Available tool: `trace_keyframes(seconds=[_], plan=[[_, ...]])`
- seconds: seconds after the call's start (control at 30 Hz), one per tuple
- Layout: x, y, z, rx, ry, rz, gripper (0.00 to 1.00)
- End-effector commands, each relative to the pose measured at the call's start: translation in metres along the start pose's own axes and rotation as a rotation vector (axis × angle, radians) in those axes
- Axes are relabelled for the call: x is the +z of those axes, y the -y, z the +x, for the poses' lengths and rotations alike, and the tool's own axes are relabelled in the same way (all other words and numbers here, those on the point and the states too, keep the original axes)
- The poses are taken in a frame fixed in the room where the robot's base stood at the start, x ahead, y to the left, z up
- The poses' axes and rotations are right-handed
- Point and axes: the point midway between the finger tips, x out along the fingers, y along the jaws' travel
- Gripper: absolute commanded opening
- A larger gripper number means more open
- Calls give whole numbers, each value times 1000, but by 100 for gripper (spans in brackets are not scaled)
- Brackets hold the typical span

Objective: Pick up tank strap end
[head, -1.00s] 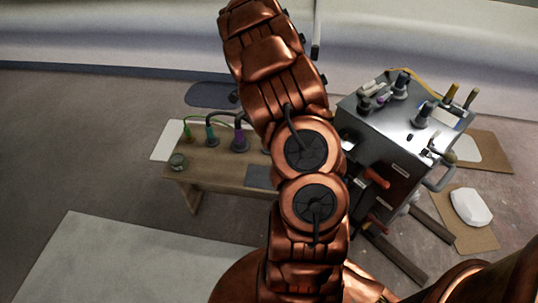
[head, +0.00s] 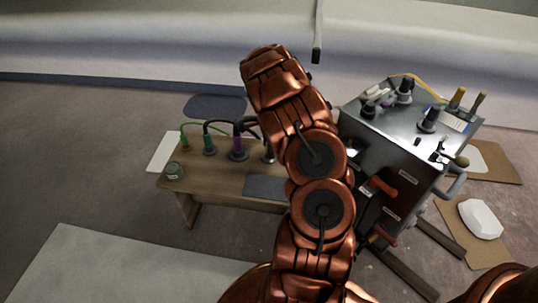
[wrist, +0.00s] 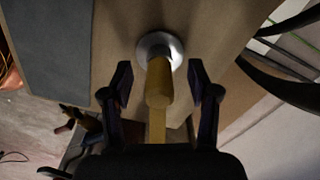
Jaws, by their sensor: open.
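What looks like the tank strap end (wrist: 159,88), a yellow piece with a rounded tip, stands in a round silver holder (wrist: 174,48) in the wrist view. My gripper (wrist: 160,72) is open, with one dark finger on each side of the yellow piece. Gaps show between it and both fingers; contact is not visible. In the head view, my arm hides the gripper and this yellow piece. The wooden bench (head: 225,178) shows left of my arm; it also shows in the wrist view (wrist: 115,35).
A grey metal cabinet (head: 385,150) with knobs and handles stands close right of my arm.

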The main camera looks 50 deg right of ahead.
Motion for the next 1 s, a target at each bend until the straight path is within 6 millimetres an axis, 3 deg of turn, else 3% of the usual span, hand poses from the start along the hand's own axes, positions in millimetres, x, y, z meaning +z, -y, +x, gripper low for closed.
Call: trace_keyframes(seconds=[0.03, 0.17, 0.43, 1.0], plan=[[1, -1, 12, 1, -2, -1, 60], [1, -1, 25, 0, -1, 0, 60], [1, -1, 27, 0, 0, -1, 60], [2, -1, 27, 1, 0, -1, 1]])
